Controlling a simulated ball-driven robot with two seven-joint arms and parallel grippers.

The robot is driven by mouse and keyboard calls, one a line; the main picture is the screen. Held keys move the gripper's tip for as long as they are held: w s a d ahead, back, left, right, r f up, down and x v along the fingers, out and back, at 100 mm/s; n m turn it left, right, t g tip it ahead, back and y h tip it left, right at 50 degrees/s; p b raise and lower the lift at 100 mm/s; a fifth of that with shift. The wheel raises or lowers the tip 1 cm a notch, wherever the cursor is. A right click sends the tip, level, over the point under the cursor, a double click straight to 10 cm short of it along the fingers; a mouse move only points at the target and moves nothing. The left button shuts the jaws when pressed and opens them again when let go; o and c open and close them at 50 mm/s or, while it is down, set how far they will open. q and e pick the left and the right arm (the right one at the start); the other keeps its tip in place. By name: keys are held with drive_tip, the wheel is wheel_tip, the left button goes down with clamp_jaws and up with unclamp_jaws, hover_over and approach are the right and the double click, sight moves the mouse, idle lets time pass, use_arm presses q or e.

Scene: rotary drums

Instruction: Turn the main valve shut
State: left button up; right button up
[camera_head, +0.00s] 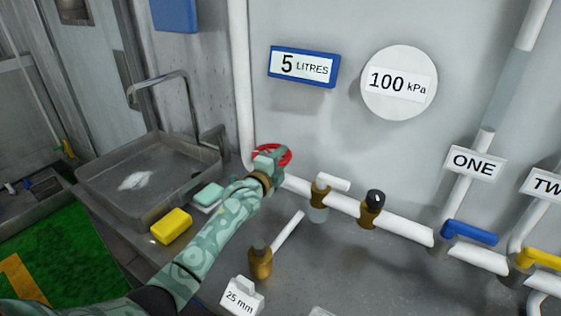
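A red round handwheel (285,155) sits on the white pipe near the back wall, left of the middle of the head view. I take it to be the main valve, though no label on it shows. My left gripper (268,160) is at the wheel, over its near left part, and hides much of it. The fingers are too small and too covered to tell whether they are closed on the rim. My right gripper is not in view.
A white pipe (400,229) runs right from the wheel, with brass fittings (369,217), a blue lever (470,232) and a yellow lever (540,259). A brass valve with a white handle (288,232) stands before it. A sink (130,172) and yellow sponge (171,226) lie left.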

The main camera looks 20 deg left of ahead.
use_arm(q)
clamp_jaws()
drive_tip(key=shift+s+f+h, duration=0.1)
drive_tip(key=shift+h, duration=0.2)
